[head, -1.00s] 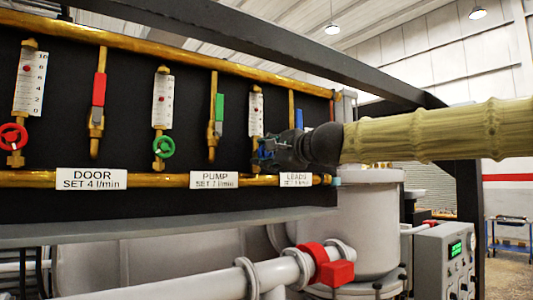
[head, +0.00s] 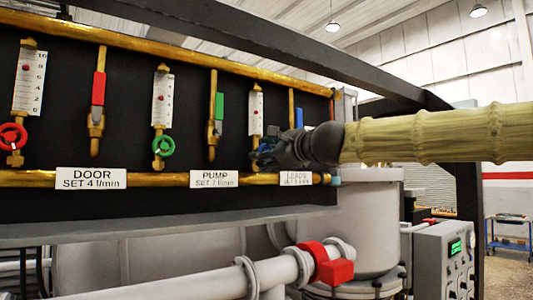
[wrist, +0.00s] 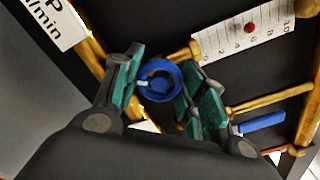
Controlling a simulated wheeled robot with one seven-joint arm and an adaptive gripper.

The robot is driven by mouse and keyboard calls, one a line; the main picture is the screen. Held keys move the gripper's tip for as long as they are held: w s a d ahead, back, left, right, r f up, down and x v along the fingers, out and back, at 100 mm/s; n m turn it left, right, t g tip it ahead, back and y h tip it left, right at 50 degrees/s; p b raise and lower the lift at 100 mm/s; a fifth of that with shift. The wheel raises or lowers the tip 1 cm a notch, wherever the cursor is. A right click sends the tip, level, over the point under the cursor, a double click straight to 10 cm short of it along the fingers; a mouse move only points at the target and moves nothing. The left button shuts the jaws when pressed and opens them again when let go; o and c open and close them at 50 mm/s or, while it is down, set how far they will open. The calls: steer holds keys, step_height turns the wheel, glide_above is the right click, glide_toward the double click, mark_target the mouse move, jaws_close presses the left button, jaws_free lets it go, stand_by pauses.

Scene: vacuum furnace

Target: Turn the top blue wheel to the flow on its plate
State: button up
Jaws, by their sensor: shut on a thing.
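The blue wheel (wrist: 160,80) sits between the teal finger pads of my gripper (wrist: 163,86) in the wrist view, and the gripper is shut on it. In the head view my gripper (head: 268,153) covers most of the wheel at the foot of the right-hand flow gauge (head: 256,110). That gauge also shows in the wrist view (wrist: 245,30), with its red float near the middle of the scale, around 5 to 6. The LEADS plate (head: 297,178) is below the wheel; its set number is too small and shaded to read.
A blue-handled valve (head: 299,118) stands just right of the gauge. A green wheel (head: 163,146) and a red wheel (head: 13,136) sit on other gauges to the left. Brass pipes (head: 150,180) run above and below. A red-handled valve (head: 335,270) is on the pipe underneath.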

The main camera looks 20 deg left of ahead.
steer(key=o, duration=1.1)
steer(key=shift+c, duration=0.2)
steer(key=v, duration=1.2)
steer(key=shift+a, duration=0.1)
